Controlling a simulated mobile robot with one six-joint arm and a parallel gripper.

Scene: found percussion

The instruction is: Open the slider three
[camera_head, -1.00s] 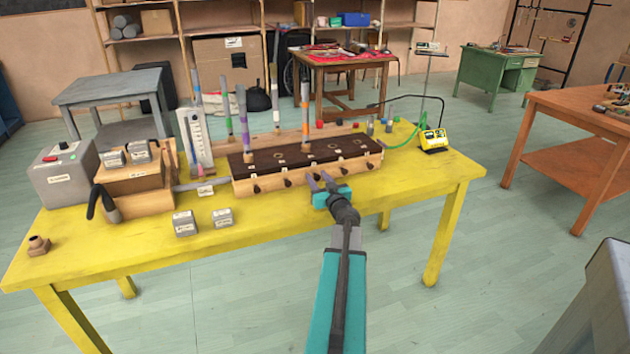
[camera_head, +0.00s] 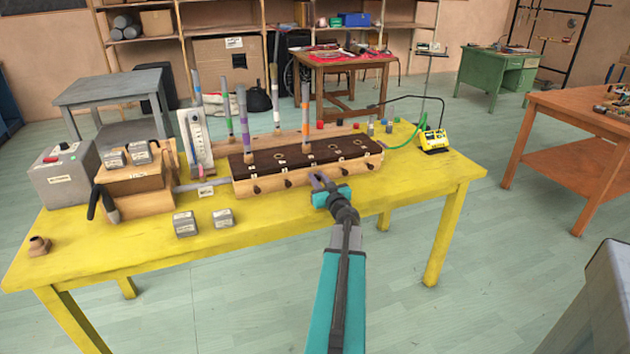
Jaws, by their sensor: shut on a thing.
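A long wooden box (camera_head: 272,180) with a dark brown top (camera_head: 262,160) stands on the yellow table. Several small dark slider knobs run along its front face, among them the left one (camera_head: 257,189), the second (camera_head: 287,182) and the right one (camera_head: 370,165). My gripper (camera_head: 316,180) is at the middle of this front face, where the third slider's knob sits. Its jaws are closed together there, and the knob is hidden by the fingers. How far the slider stands out cannot be told.
Tall banded tubes (camera_head: 305,120) rise from and behind the box. Small grey blocks (camera_head: 185,223) lie at the table's front left, beside a wooden stand (camera_head: 140,202). A yellow device (camera_head: 433,140) stands at the right. The yellow table (camera_head: 420,185) is clear at the front right.

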